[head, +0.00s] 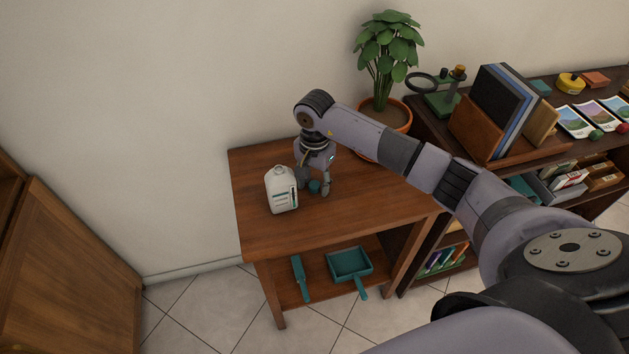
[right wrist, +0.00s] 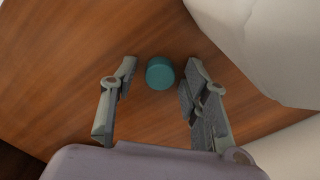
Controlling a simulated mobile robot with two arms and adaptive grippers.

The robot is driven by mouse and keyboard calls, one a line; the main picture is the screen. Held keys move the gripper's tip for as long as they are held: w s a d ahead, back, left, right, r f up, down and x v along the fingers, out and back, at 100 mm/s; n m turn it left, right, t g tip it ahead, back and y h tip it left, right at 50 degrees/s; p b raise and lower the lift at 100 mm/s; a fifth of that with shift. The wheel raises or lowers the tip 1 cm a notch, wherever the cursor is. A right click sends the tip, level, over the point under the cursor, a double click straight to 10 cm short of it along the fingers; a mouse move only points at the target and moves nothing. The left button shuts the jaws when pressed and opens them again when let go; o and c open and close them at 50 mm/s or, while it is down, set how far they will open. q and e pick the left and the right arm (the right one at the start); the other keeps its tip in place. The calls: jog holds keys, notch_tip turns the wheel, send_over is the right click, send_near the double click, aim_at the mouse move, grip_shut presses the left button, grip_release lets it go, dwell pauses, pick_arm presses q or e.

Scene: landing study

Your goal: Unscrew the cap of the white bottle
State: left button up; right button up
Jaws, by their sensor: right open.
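The white bottle (head: 281,192) stands upright on the small wooden table, its label facing the front; no coloured cap shows on its top. Its pale body (right wrist: 265,45) fills the upper right of the right wrist view. A round teal cap (right wrist: 160,73) appears to rest on the table beside the bottle; it also shows in the head view (head: 314,187), partly hidden by the fingers. My right gripper (head: 312,183) points down over the cap, right of the bottle. Its fingers are open, one on each side of the cap, with gaps between. My left gripper is not in view.
The wooden table (head: 264,235) has free room in front of the bottle and at right. A potted plant (head: 388,115) stands behind my right arm. A teal dustpan (head: 349,264) lies on the lower shelf. A crowded shelf unit (head: 428,112) is at the right.

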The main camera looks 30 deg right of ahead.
aim_at(315, 184)
jog(key=shift+r, duration=0.15)
jog(key=shift+w+r, duration=0.1)
jog(key=shift+r, duration=0.2)
notch_tip(315, 184, up, 11)
jog(key=shift+r+b, duration=0.2)
jog(key=shift+b, duration=0.2)
